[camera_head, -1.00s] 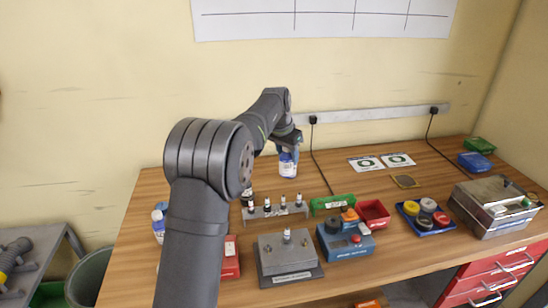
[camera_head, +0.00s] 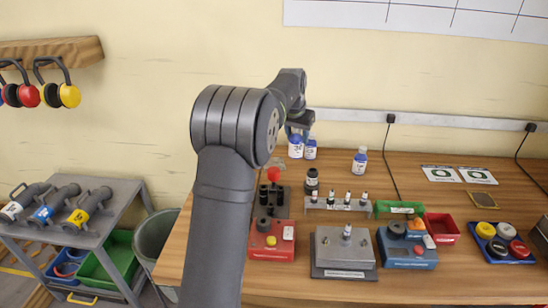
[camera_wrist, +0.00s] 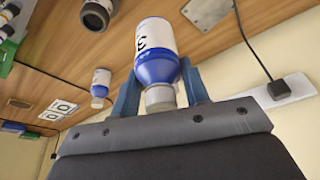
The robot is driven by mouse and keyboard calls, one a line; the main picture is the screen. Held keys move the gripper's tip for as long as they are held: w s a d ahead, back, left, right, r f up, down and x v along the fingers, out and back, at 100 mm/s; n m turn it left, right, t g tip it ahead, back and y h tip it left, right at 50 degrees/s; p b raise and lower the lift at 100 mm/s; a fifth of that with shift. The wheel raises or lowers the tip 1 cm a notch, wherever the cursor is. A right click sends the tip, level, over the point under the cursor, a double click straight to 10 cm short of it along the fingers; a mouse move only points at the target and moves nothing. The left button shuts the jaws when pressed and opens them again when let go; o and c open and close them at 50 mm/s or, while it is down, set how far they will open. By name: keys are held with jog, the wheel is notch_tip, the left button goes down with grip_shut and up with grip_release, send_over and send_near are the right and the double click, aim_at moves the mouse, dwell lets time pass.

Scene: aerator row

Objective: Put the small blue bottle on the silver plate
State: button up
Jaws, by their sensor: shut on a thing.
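My gripper (camera_wrist: 158,92) is shut on a small bottle with a blue body, white label and pale cap (camera_wrist: 155,45). It grips the bottle near the cap, and the base points away from it. In the head view my gripper (camera_head: 300,122) is at the back of the table, with two blue-and-white bottles close below it; I cannot tell there which is held. A flat silver plate with small holes (camera_wrist: 207,10) lies on the table in the wrist view, beyond the bottle. I cannot make it out in the head view.
Another blue-and-white bottle (camera_head: 361,162) stands to the right. A dark square plate with a tan border (camera_head: 479,175) lies beside cards.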

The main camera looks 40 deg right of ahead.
jog(key=shift+w+a+f, duration=0.3)
jog(key=shift+w+f, duration=1.3)
jog(key=shift+f, duration=0.05)
jog(key=shift+w+a+f, duration=0.35)
jog(key=shift+w+f, duration=1.25)
jog(key=shift+f, duration=0.05)
jog(key=shift+w+a+f, duration=0.3)
jog(key=shift+w+f, duration=1.3)
jog(key=shift+f, duration=0.05)
jog(key=shift+f, duration=0.15)
jog(key=o, duration=1)
jog(key=v, duration=1.2)
